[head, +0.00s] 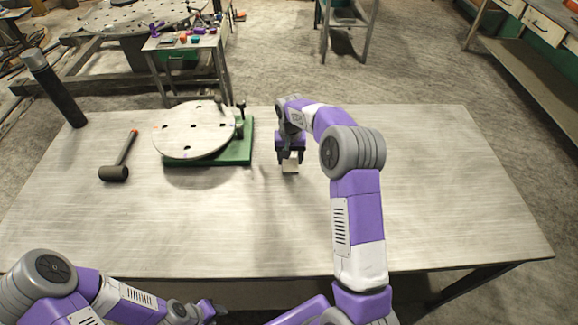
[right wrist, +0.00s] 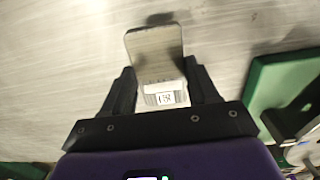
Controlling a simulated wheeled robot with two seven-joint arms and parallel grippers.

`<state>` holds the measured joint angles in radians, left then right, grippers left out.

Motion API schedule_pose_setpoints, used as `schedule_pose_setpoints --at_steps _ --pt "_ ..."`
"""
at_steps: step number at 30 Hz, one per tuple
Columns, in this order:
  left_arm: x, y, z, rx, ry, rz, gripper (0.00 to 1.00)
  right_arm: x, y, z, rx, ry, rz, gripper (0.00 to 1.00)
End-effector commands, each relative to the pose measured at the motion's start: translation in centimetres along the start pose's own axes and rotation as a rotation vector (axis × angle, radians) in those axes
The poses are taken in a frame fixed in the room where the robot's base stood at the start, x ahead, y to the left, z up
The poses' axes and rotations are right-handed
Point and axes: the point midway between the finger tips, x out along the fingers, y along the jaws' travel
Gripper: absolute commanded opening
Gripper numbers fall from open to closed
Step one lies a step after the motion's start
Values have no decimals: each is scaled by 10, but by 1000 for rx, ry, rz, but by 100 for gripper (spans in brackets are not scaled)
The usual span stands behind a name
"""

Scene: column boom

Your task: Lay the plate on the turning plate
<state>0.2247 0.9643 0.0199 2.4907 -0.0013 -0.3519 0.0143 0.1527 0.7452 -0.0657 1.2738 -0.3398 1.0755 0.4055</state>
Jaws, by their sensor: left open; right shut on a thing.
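The plate is a small pale metal piece (head: 290,168); in the right wrist view it (right wrist: 155,45) shows a flat grey face and a black-and-white label lower down. My right gripper (head: 290,157) is shut on it, with one finger on each side, and holds it to the right of the turning plate. Whether it touches the table is unclear. The turning plate (head: 192,128) is a round pale disc with several dark holes on a green base (head: 236,153). My left gripper (head: 207,309) is low at the front edge of the head view, empty and away from both.
A dark-headed mallet (head: 115,172) with an orange-tipped handle lies left of the turning plate. Dark upright fittings (head: 240,118) stand at the green base's right side. A dark post (head: 54,90) rises at the table's left edge. The table's right side (head: 450,190) is clear.

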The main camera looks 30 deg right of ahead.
Motion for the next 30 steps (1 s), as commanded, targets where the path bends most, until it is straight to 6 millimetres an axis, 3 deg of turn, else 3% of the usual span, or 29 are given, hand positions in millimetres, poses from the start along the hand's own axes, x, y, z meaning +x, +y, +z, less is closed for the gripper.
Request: schedule_pose_setpoints --at_steps 7,18,19,24,30 --pt "7 -2 0 0 0 0 43 38 0 0 1 -1 0 0" --pt "8 -3 0 0 0 0 43 42 0 0 0 2 -1 0" --pt "8 -3 0 0 0 0 43 43 0 0 0 -1 0 61" --pt "7 -3 0 0 0 0 43 42 0 0 0 -1 0 85" --pt "7 -3 0 0 0 0 43 42 0 0 0 -1 0 85"
